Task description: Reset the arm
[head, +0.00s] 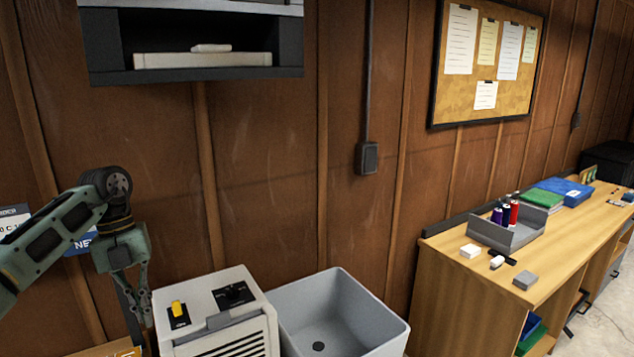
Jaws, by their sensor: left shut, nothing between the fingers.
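My left arm comes in from the left edge and bends downward. Its left gripper (141,308) hangs with its fingers pointing down, shut and empty, just left of a white and grey machine (212,290). A yellow switch (177,308) and a black knob panel (233,293) sit on the machine's top. I cannot tell whether the fingers touch the machine's side. My right arm and gripper do not show.
A grey sink-like tub (385,338) stands right of the machine. A wooden workbench (458,290) at right bears a grey tray (507,237) with thread spools. A dark wall shelf (103,48) hangs above. A corkboard (487,60) and outlet (367,158) are on the wood-panelled wall.

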